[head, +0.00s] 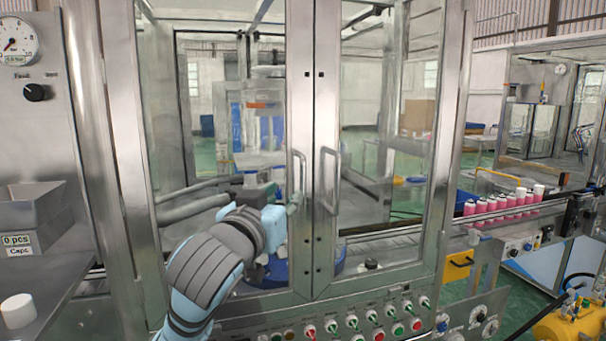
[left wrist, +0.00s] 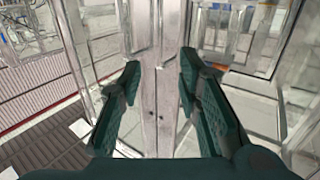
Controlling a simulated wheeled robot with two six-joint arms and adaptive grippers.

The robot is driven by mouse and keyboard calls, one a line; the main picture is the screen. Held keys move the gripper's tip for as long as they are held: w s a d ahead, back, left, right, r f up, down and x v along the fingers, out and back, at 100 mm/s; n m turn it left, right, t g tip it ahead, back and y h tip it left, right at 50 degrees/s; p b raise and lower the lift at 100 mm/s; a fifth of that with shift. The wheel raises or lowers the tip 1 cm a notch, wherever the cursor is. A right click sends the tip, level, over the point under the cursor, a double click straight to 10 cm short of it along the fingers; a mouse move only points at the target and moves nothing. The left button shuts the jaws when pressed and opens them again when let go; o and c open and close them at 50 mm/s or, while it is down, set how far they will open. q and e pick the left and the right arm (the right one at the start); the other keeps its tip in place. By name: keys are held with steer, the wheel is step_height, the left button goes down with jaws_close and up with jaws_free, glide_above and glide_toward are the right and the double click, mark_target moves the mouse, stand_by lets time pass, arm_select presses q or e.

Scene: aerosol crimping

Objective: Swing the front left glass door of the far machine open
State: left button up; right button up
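The front left glass door (head: 299,110) of the machine is shut, its steel frame flush beside the front right door (head: 326,110). Its vertical bar handle (head: 302,166) is near the meeting edge. My left gripper (head: 292,205) is in front of this door, close to the lower part of the handle; contact cannot be told from the head view. In the left wrist view the two dark green fingers (left wrist: 158,85) are spread apart, with the door frames showing between them. My right gripper is in neither view.
A control panel with colored knobs (head: 352,322) runs below the doors. Pink cans (head: 500,204) stand on a conveyor at the right. A caps bin (head: 33,215) and a loose white cap (head: 18,310) are at the left. A yellow tank (head: 570,322) is at lower right.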

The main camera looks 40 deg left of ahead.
arm_select(q)
steer(key=p, duration=0.9)
glide_toward(302, 180)
steer(key=x, duration=1.1)
steer(key=shift+d+f, duration=0.1)
steer(key=shift+s, duration=0.1)
jaws_close()
